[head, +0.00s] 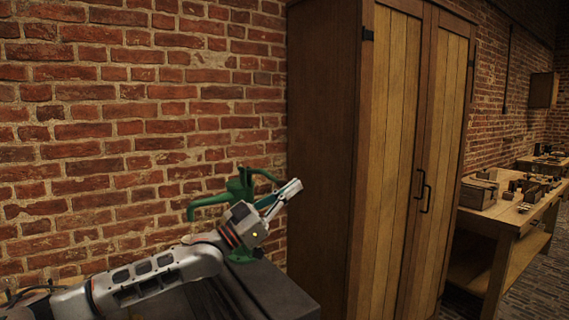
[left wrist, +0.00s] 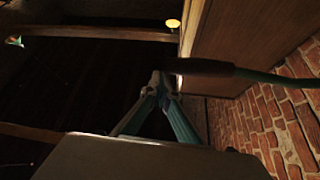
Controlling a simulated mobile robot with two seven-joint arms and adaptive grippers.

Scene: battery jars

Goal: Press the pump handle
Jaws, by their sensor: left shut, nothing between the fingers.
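The green hand pump (head: 241,186) stands on a dark counter against the brick wall. Its spout points left and its handle reaches out to the right. In the left wrist view the handle (left wrist: 205,67) shows as a dark brown grip on a green rod, crossing by my fingertips. My left gripper (head: 294,187) is shut and empty in front of the pump, with its tips to the right, close to the handle. It also shows in the left wrist view (left wrist: 160,84). I cannot tell whether the fingers touch the handle. My wrist hides part of the pump body.
A tall wooden cabinet (head: 390,150) with closed doors stands just right of the gripper. The dark counter (head: 265,290) is below. A wooden workbench (head: 505,215) with small boxes and parts stands far right. The brick wall is close behind the pump.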

